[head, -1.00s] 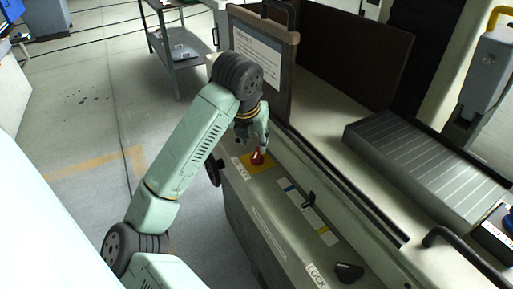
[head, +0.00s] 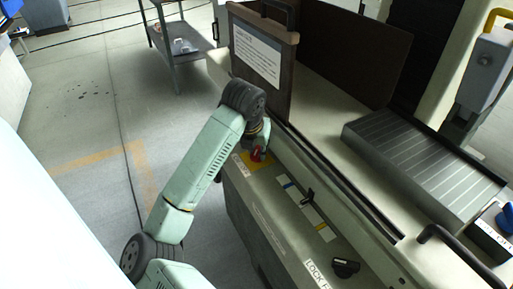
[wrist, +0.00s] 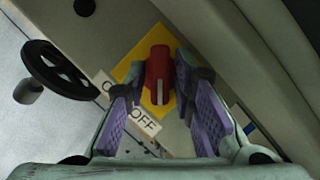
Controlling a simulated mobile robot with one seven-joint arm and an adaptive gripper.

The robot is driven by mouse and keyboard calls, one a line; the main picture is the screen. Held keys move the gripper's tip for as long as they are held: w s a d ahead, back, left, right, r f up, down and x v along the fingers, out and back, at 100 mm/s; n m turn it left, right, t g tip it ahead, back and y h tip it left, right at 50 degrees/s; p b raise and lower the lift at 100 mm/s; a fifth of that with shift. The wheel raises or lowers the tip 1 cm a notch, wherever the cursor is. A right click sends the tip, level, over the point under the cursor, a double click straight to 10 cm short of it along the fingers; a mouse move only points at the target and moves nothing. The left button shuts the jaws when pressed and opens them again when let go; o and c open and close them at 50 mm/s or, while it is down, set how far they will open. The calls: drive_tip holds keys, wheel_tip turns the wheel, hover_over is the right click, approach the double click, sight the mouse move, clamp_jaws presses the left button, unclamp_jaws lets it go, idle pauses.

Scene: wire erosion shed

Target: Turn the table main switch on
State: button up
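The main switch is a red rotary knob (head: 257,155) on a yellow plate (head: 246,162), on top of the long machine panel. In the wrist view the red knob (wrist: 157,72) shows a pale pointer line directed down the picture, and the yellow plate (wrist: 132,72) looks diamond-shaped. A white label (wrist: 139,118) ending in "OFF" lies below it, partly covered by a finger. My gripper (wrist: 160,85) is open, its purple-padded fingers on either side of the knob with gaps. In the head view my gripper (head: 263,147) is at the knob, its fingers mostly hidden by my arm.
A black handwheel (wrist: 58,70) is left of the switch. An upright sign board (head: 262,62) stands close behind my wrist. Open floor lies left.

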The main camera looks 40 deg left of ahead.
clamp_jaws()
drive_tip(key=shift+f+m+b, duration=0.2)
drive_tip(key=shift+m+b, duration=0.1)
drive_tip(key=shift+b, duration=0.4)
drive_tip(key=shift+a+f+m+h+b, duration=0.1)
drive_tip(key=shift+m+h+b, duration=0.4)
drive_tip(key=shift+b, duration=0.5)
drive_tip(key=m+b, duration=0.2)
drive_tip(key=b, duration=0.1)
drive_tip(key=shift+m+h, duration=0.4)
drive_tip(key=m+h+b, duration=0.1)
drive_tip(key=m+b, duration=0.2)
drive_tip(key=shift+a+m, duration=0.1)
drive_tip(key=shift+m, duration=0.2)
drive_tip(key=m, duration=0.1)
drive_tip(key=m+h+b, duration=0.1)
drive_tip(key=m, duration=0.1)
drive_tip(key=m+g+h, duration=0.1)
drive_tip(key=m, duration=0.1)
drive_tip(key=shift+r, duration=0.3)
drive_tip(key=shift+a+m+g+h, duration=0.1)
drive_tip(key=shift+m+g+h, duration=0.2)
drive_tip(key=shift+m, duration=0.95)
drive_tip(key=shift+m+g+h, duration=0.2)
drive_tip(key=shift+m+g, duration=0.2)
drive_tip(key=shift+m, duration=0.85)
